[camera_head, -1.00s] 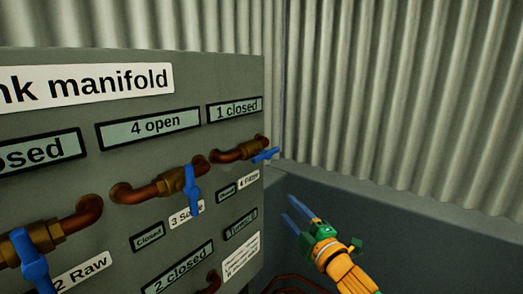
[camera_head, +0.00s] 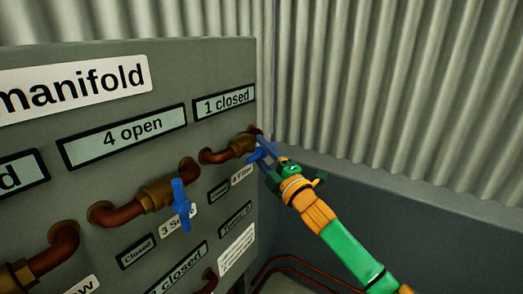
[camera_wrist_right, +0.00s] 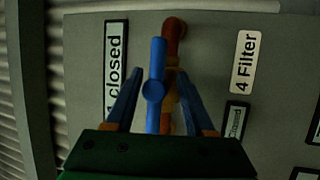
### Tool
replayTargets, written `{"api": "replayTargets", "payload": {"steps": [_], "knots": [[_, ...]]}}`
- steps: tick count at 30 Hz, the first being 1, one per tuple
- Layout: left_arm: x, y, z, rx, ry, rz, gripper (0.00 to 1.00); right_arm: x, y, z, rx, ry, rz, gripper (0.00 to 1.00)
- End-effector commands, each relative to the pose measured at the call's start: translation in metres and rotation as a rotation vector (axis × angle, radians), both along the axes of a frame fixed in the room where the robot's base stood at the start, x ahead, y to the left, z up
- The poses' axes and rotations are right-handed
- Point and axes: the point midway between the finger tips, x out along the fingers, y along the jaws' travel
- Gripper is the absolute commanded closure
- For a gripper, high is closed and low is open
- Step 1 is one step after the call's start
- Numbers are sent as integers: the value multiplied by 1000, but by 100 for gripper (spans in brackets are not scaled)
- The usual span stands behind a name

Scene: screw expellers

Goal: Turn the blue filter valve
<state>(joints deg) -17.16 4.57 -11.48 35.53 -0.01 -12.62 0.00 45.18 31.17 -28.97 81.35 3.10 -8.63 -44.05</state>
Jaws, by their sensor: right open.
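The blue filter valve handle (camera_wrist_right: 155,84) is on a copper pipe beside the "4 Filter" label (camera_wrist_right: 245,62) in the right wrist view. In that view the handle stands between the two open blue fingers of my right gripper (camera_wrist_right: 155,105), with a gap visible on each side. In the head view the right gripper (camera_head: 268,150) reaches in from the lower right to the far pipe (camera_head: 228,151), and its fingers overlap the handle there. Whether the fingers touch the handle cannot be told. My left gripper is not in view.
Another blue valve handle (camera_head: 181,204) hangs on the "3" pipe nearer to me. The grey manifold panel (camera_head: 215,75) carries displays reading "4 open" (camera_head: 132,133) and "1 closed" (camera_head: 224,103).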

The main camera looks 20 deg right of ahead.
Motion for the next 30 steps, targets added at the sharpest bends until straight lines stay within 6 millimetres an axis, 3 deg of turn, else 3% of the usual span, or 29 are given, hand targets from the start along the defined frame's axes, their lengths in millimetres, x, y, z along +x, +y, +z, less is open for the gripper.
{"api": "replayTargets", "payload": {"steps": [2,3,9,20,30], "knots": [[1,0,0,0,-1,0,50,0,0,0,0,0,0,46],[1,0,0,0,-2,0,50,0,0,0,0,0,0,52],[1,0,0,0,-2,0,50,0,0,0,0,0,0,100],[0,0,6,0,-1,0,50,-1,0,3,27,17,0,100],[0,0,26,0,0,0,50,-1,0,6,207,153,0,100]]}}
